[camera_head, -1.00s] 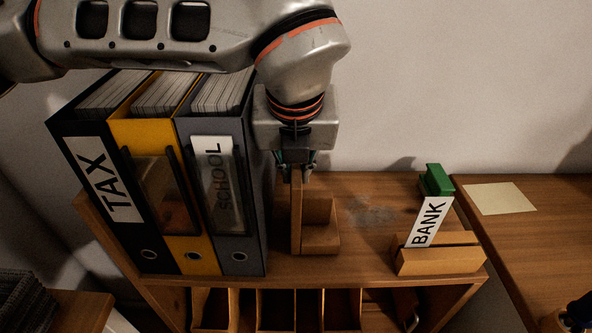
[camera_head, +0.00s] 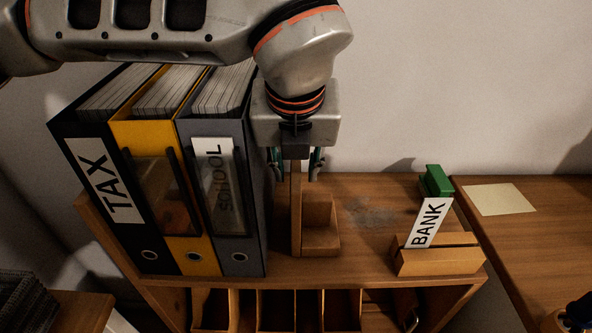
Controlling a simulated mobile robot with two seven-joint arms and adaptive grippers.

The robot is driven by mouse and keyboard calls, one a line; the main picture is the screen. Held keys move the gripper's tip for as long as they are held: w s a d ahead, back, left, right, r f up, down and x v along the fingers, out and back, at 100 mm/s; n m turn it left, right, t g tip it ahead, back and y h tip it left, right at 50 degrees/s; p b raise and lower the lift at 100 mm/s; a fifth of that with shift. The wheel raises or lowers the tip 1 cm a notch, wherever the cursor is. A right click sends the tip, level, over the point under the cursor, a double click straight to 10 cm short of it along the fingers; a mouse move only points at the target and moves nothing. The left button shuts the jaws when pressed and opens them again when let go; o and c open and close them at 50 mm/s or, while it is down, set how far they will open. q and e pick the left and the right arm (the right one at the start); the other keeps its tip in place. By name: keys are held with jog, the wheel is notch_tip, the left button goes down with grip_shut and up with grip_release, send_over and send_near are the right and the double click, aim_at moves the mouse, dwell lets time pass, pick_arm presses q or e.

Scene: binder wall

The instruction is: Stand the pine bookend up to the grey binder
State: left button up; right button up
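The grey binder (camera_head: 241,253) stands upright at the right end of a row of three, with a SCHOOL label on its spine. The pine bookend (camera_head: 297,223) stands on the shelf top to its right, upright panel toward the binder and its low block part to the right. A narrow gap shows between panel and binder. My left gripper (camera_head: 297,168) points down over the top of the panel. Its fingers are spread, one on each side of the panel, with space around it. The panel's top edge is partly hidden by the gripper. My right gripper is not seen.
A yellow binder (camera_head: 200,258) and a black TAX binder (camera_head: 155,262) stand left of the grey one. A wooden holder (camera_head: 440,261) with a BANK card (camera_head: 428,222) and a green object (camera_head: 437,180) are at the right. Shelf top between bookend and holder is clear.

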pick_arm(q)
jog(key=p+v, duration=0.1)
jog(key=v, duration=0.9)
jog(key=shift+s+r, duration=0.1)
jog(key=shift+s, duration=0.05)
